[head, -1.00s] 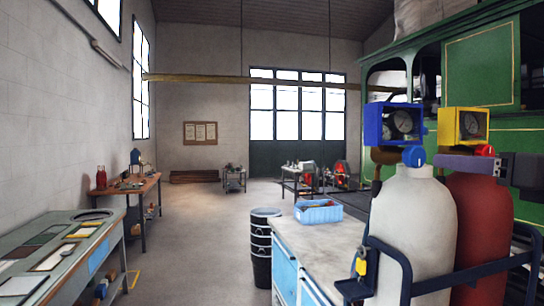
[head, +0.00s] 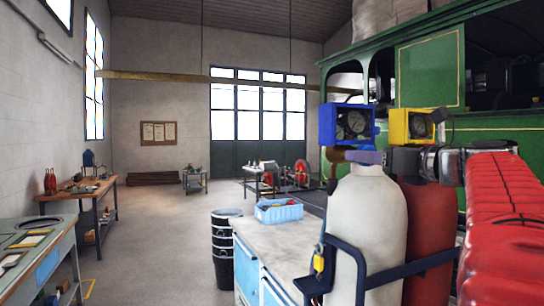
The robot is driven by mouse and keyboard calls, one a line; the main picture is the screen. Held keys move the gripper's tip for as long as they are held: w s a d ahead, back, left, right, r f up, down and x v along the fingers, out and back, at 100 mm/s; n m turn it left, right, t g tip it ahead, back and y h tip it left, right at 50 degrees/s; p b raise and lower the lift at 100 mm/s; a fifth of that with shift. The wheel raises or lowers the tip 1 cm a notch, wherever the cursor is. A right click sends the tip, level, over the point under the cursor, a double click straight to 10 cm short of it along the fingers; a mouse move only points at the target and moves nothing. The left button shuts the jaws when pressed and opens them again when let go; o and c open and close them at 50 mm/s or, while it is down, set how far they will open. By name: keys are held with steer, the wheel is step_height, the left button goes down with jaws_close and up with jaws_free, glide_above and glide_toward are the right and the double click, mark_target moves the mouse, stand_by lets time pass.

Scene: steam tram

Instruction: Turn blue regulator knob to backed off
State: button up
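The blue regulator (head: 328,126), a blue box with round gauges, sits on top of the white gas cylinder (head: 371,230). A yellow regulator (head: 399,125) sits beside it on the red cylinder (head: 428,235). My gripper (head: 366,157) reaches in from the right, level with the space just below the blue regulator. Its purplish finger overlaps the place of the blue knob and hides most or all of it. I cannot tell if it touches the knob, or how wide the fingers stand. The knob's setting cannot be read.
A dark blue frame (head: 362,262) holds the cylinders, with a yellow tag on it. A workbench (head: 300,240) with a blue bin (head: 279,211) stands left of them. The green tram (head: 430,72) is close behind. Open floor lies left.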

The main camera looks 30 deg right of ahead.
steer(key=shift+w, duration=1)
steer(key=shift+d, duration=0.1)
steer(key=shift+c, duration=0.6)
steer(key=c, duration=0.9)
